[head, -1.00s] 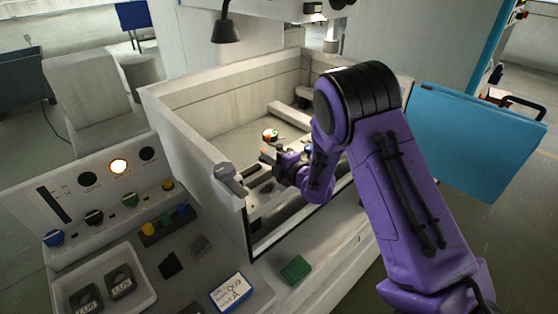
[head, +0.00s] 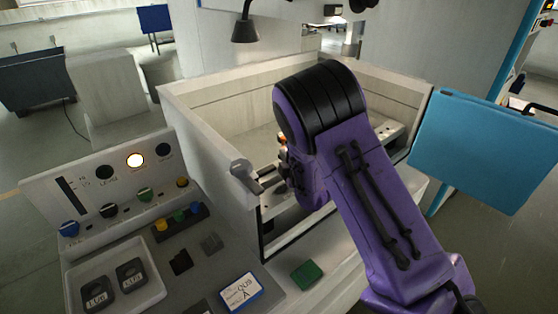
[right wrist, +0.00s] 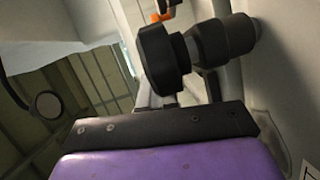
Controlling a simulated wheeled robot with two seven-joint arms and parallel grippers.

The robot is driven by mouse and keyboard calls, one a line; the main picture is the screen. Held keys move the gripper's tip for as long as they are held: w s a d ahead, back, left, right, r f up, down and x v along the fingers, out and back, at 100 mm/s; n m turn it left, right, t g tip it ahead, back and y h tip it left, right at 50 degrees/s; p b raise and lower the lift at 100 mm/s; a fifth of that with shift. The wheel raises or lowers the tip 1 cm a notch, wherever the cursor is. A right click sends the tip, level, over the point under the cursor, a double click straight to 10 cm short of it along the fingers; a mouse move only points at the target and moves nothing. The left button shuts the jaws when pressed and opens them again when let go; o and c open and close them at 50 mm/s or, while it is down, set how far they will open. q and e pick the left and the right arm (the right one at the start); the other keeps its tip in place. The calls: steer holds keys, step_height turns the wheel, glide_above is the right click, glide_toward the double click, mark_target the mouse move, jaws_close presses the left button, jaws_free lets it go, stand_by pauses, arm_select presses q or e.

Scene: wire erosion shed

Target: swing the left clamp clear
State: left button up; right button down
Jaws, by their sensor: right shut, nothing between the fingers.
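My right gripper (head: 284,164) is low inside the front of the white tank, just right of the grey lever at the tank's corner. My purple forearm covers much of it, and the fingers are small and dark; it is shut and empty. A small orange part (head: 281,138) shows just above the gripper. An orange piece (right wrist: 162,16) also shows at the top of the right wrist view. I cannot tell whether either belongs to the left clamp, and no clamp can be made out for certain. My left gripper is not in view.
The white tank's wall (head: 205,135) and the grey lever (head: 245,176) stand close left of the gripper. A blue panel (head: 485,145) is at right. The control console (head: 100,200) fills the lower left. A black cylindrical part (right wrist: 163,60) is close in the wrist view.

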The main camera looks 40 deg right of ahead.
steer(key=shift+a, duration=0.1)
steer(key=v, duration=0.3)
steer(key=a+b+v, duration=0.1)
steer(key=v, duration=0.3)
steer(key=b+v, duration=0.1)
steer(key=v, duration=0.2)
steer(key=shift+w+a, duration=0.15)
steer(key=shift+a, duration=0.2)
steer(key=p+v, duration=0.2)
steer(key=p, duration=0.3)
steer(key=shift+s+a+r+p, duration=0.1)
steer(key=shift+s+r+p, duration=0.1)
steer(key=shift+s+p, duration=0.1)
steer(key=shift+w, duration=0.1)
